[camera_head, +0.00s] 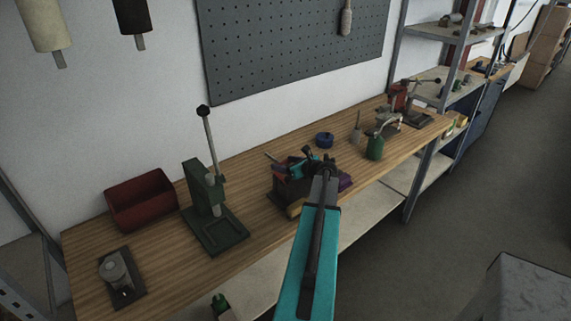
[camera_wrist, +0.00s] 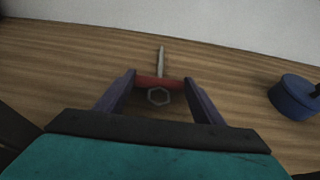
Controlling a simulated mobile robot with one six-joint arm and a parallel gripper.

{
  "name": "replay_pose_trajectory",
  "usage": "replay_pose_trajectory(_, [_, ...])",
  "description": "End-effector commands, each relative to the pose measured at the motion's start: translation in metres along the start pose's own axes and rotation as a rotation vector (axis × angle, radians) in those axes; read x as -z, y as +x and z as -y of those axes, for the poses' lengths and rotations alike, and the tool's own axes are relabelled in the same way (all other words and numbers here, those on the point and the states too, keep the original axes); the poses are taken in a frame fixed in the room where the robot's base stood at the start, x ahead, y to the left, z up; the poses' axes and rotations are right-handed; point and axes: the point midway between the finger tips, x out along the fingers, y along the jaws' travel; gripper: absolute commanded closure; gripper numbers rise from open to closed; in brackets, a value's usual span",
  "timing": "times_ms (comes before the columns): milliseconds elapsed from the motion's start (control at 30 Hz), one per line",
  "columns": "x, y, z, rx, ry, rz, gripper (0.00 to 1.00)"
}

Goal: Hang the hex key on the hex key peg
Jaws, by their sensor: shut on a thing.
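The hex key (camera_wrist: 160,83) has a red grip, a thin metal shaft pointing away from me and a hexagonal ring at the near end. My gripper (camera_wrist: 161,79) is shut on its red part, with one dark finger on each side. In the head view my gripper (camera_head: 277,168) is over the workbench, and a bit of red shows at its fingers. A grey perforated pegboard (camera_head: 290,50) is on the wall behind. I cannot make out which peg is the hex key peg.
On the wooden workbench (camera_head: 165,240) stand a red bin (camera_head: 141,201), a green press (camera_head: 206,200), a blue round item (camera_head: 324,140) and a green bottle (camera_head: 375,147). A dark box with coloured parts is partly hidden below my arm. A handled tool (camera_head: 346,18) hangs on the pegboard.

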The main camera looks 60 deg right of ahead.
Motion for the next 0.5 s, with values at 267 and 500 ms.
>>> replay_pose_trajectory(267, [0.0012,0.0008,-0.0003,0.0,0.0,0.0,0.19])
replay_pose_trajectory(500, [0.0013,0.0009,-0.0004,-0.001,0.0,0.0,0.19])
